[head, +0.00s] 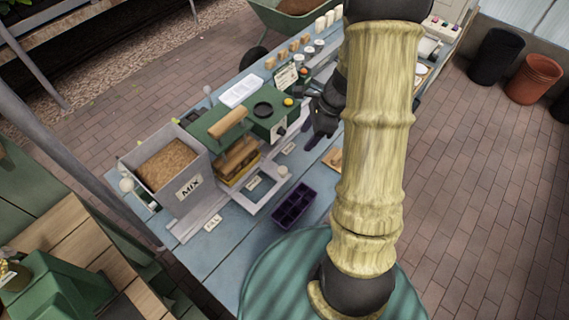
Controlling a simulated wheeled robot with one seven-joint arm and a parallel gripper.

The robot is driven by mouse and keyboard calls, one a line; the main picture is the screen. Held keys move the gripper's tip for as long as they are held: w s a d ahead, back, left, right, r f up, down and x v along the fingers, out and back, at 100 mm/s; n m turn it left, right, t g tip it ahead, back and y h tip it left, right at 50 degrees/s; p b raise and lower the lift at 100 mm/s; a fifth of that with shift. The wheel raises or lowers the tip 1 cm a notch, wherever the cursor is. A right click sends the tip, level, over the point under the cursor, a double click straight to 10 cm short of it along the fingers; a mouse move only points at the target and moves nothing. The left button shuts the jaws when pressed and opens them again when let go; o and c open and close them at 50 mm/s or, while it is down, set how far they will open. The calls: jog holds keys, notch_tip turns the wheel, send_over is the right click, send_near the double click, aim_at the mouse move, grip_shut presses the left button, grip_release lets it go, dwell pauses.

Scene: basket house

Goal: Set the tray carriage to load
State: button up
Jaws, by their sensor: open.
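A green machine (262,120) with a wooden handle, a black round part and a yellow button stands on the blue bench. A pale tray carriage (262,203) with a dark opening and a small knob lies on light rails in front of it. Small labels sit along the rails; one at the near left (212,222) seems to read FILL, the others are too small to read. My gripper (316,138) is dark and open, just right of the machine and behind the carriage, apart from the knob. My arm hides part of the bench to its right.
A grey hopper marked MIX (190,187) holds brown mix at the left. A purple cell tray (293,204) lies on the bench right of the carriage. A white tray (241,90) and several small pots stand behind. Black (495,57) and terracotta (534,78) pots stand on the brick floor.

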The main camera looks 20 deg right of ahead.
aim_at(284, 169)
jog(key=shift+a+f, duration=0.1)
jog(key=x, duration=1.7)
jog(key=shift+f, duration=0.15)
jog(key=shift+w, duration=0.1)
grip_shut()
